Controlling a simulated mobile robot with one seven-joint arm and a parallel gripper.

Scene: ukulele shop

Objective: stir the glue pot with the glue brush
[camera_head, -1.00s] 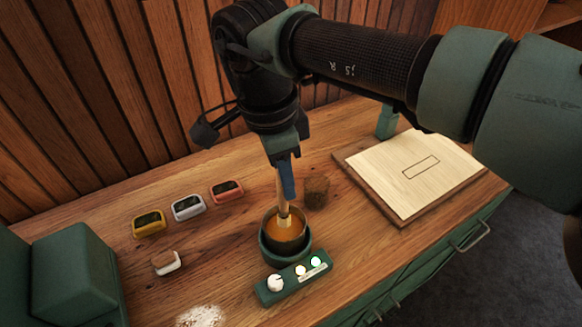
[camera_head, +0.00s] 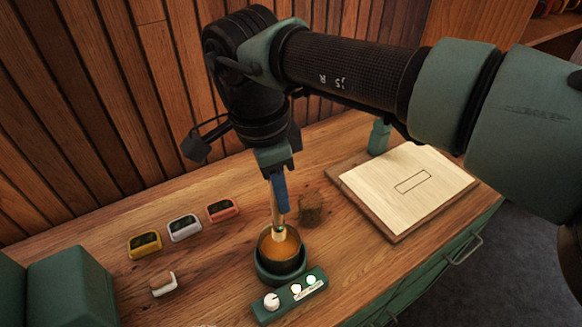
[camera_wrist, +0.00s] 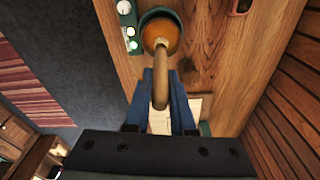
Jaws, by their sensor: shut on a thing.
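The glue pot (camera_head: 280,255) is a dark round pot in a green base, with amber glue inside, on the wooden bench. It also shows at the top of the wrist view (camera_wrist: 160,34). My gripper (camera_head: 279,193) points down over the pot, its blue fingers shut on the wooden handle of the glue brush (camera_head: 278,226). The brush (camera_wrist: 161,75) is nearly upright, with its pale lower end over the glue at the back of the pot. The bristle tip is hard to make out, and the fingers hide part of the handle.
A control box (camera_head: 290,296) with a knob and green lights sits in front of the pot. A board (camera_head: 408,188) lies right.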

